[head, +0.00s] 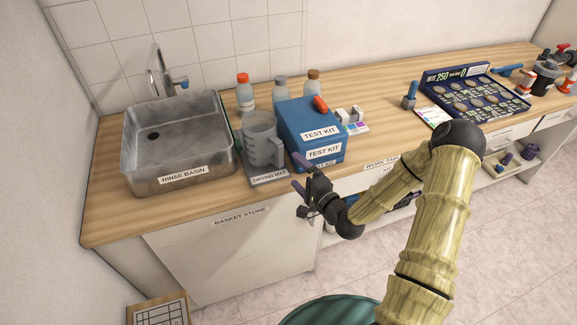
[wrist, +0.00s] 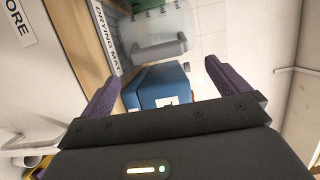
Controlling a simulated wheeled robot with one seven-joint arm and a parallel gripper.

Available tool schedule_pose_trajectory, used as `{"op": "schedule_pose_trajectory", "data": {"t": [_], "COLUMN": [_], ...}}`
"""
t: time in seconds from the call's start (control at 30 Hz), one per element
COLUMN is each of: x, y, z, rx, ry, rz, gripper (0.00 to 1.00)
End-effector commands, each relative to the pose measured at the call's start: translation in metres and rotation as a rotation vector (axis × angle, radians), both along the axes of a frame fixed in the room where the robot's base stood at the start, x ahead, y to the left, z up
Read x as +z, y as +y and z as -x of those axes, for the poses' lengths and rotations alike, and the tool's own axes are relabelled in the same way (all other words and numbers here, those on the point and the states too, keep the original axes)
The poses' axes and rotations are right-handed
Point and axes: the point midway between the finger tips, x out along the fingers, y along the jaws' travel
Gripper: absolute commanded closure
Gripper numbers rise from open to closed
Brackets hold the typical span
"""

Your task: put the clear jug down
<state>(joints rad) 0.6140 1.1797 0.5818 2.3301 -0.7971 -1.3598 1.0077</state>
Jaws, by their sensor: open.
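The clear jug (head: 261,140) stands upright on the grey drying mat (head: 268,177) between the rinse basin and the blue test kit box. Its handle faces right, toward the box. My gripper (head: 299,173) is open and empty, in front of the counter edge and just right of the mat, apart from the jug. In the wrist view the open purple fingers (wrist: 160,82) have the blue box beyond them. The jug (wrist: 155,38) shows at the top, with the edge of the drying mat (wrist: 107,38) to its left.
The steel rinse basin (head: 178,147) is left of the jug. The blue test kit box (head: 312,130) stands close on its right. Several bottles (head: 245,92) are behind it. A colour chart (head: 433,116) and a dark tray (head: 474,95) lie farther right, with bare counter between.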

Motion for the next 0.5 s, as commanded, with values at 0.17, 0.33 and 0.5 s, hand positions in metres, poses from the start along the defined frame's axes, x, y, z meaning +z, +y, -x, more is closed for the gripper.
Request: {"op": "schedule_pose_trajectory", "data": {"t": [0.17, 0.33, 0.5], "x": [-0.001, 0.000, 0.000], "y": [-0.009, -0.010, -0.010], "z": [0.015, 0.017, 0.017], "rx": [0.001, 0.001, 0.001], "ry": [0.001, 0.000, 0.000], "rz": [0.001, 0.000, 0.000], "gripper": [0.00, 0.00, 0.00]}}
